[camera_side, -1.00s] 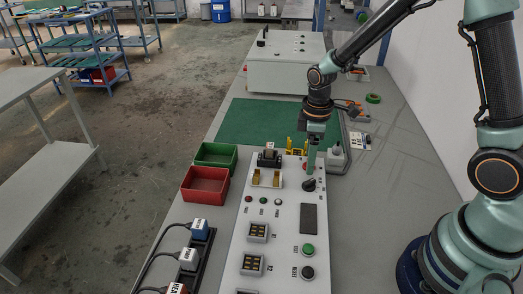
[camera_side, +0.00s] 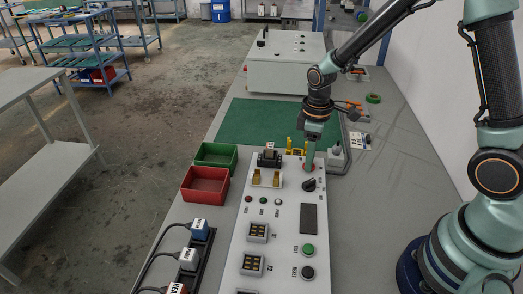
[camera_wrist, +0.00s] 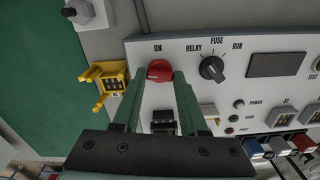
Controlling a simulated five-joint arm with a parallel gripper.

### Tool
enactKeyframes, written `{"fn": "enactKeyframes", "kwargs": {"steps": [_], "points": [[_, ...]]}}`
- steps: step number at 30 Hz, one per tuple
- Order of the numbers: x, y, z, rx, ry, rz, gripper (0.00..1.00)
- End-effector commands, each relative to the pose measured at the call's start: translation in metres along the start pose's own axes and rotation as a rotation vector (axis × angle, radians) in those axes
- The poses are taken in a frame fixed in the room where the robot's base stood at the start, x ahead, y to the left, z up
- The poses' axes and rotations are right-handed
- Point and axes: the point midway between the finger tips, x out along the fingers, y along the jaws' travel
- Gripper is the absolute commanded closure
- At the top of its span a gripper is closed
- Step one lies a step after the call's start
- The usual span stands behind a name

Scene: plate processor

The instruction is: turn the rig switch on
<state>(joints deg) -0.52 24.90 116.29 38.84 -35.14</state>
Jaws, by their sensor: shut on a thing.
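A red round knob (camera_wrist: 160,70) sits on the light grey panel (camera_wrist: 135,52) beside the word ON. In the wrist view it lies between the tips of my two green fingers. My gripper (camera_side: 309,166) points down at the far right part of the panel, and it is shut on the red knob (camera_wrist: 153,67). In the side view the fingers hide most of the knob. A black selector knob (camera_wrist: 211,68), labelled RELAY, FUSE and RUN, stands beside it; it also shows in the side view (camera_side: 309,185), just in front of my gripper.
A grey box (camera_side: 336,157) with a cable is right of my gripper. Red (camera_side: 205,186) and green (camera_side: 216,153) bins stand left. The green mat (camera_side: 260,118) is clear.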

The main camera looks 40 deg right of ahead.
Motion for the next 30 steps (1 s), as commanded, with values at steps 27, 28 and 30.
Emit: {"fn": "enactKeyframes", "kwargs": {"steps": [27,28,30], "points": [[-0.0005,0.0,-0.0009,0.857,0.002,0.0,1.0],[-0.0005,0.0,-0.0009,0.885,0.002,0.0,1.0],[-0.0005,0.0,-0.0009,0.951,0.002,0.0,1.0]]}}
